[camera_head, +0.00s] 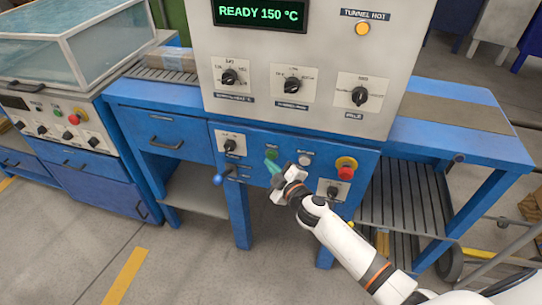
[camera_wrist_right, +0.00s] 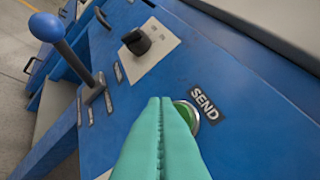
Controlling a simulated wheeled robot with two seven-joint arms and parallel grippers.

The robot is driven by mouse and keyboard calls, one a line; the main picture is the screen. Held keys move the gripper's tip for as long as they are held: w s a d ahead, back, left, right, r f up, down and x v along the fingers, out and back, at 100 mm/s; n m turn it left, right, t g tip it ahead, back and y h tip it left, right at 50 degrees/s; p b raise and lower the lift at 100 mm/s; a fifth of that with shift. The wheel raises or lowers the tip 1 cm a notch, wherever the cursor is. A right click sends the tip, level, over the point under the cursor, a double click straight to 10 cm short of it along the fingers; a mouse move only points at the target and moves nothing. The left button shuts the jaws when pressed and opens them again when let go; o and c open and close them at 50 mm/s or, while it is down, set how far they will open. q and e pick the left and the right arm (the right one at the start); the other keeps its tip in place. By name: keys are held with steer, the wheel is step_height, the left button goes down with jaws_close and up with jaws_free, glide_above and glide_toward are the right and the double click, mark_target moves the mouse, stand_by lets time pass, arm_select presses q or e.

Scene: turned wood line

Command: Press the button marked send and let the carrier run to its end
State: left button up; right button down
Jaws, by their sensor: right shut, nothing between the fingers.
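The green send button (camera_wrist_right: 191,112) sits in a metal ring on the blue panel, beside a label reading SEND (camera_wrist_right: 205,104). In the head view the green button (camera_head: 271,154) is just above my right fingertips. My right gripper (camera_head: 271,164) has teal fingers pressed together with nothing between them. In the right wrist view my right gripper (camera_wrist_right: 160,100) partly covers the button; I cannot tell whether it touches. My left gripper is not in view. I cannot make out a carrier for certain.
A lever with a blue ball (camera_wrist_right: 46,27) stands out from the panel, left of the button. A red stop button (camera_head: 346,172) and a white button (camera_head: 304,160) are to the right. The display (camera_head: 260,13) reads READY 150 °C. A brown block (camera_head: 170,59) lies on the left rollers.

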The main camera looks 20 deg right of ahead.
steer(key=shift+w+d, duration=0.1)
steer(key=shift+w, duration=0.05)
steer(key=shift+w+d, duration=0.15)
steer(key=shift+w, duration=0.1)
